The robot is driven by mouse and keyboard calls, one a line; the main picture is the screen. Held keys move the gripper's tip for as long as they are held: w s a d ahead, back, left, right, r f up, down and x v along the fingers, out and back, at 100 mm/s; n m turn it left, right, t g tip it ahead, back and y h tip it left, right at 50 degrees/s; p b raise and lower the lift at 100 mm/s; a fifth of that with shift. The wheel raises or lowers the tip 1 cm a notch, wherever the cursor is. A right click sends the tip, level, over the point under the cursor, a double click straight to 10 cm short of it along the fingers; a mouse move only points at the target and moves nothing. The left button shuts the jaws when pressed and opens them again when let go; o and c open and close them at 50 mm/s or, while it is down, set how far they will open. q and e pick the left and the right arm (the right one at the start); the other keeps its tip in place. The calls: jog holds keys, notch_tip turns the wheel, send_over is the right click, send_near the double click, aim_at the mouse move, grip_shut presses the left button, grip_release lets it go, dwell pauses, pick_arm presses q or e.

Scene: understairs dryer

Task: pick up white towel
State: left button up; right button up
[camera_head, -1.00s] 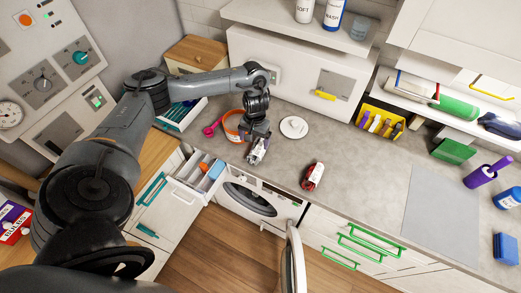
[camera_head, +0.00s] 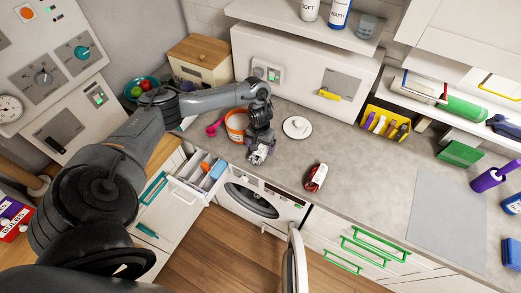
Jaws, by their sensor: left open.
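I cannot make out a white towel in this view. My left gripper (camera_head: 259,156) points down over the front edge of the grey counter (camera_head: 340,148), above the front-loading machine (camera_head: 255,203). Its jaws are open, and I see nothing clearly between them. The machine's round door (camera_head: 297,265) stands open to the right, and the inside of its drum is mostly dark. My right gripper is not in view.
An orange-rimmed tub (camera_head: 237,124) stands close left of my gripper, and a white plate (camera_head: 297,128) lies to its right. A red-and-white item (camera_head: 316,177) sits near the counter edge. An open drawer (camera_head: 203,173) holds small items. The counter's middle is mostly clear.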

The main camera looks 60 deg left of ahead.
pick_arm(q)
jog(key=shift+f, duration=0.85)
jog(key=c, duration=1.2)
jog(key=shift+o, duration=0.2)
jog(key=shift+r, duration=0.15)
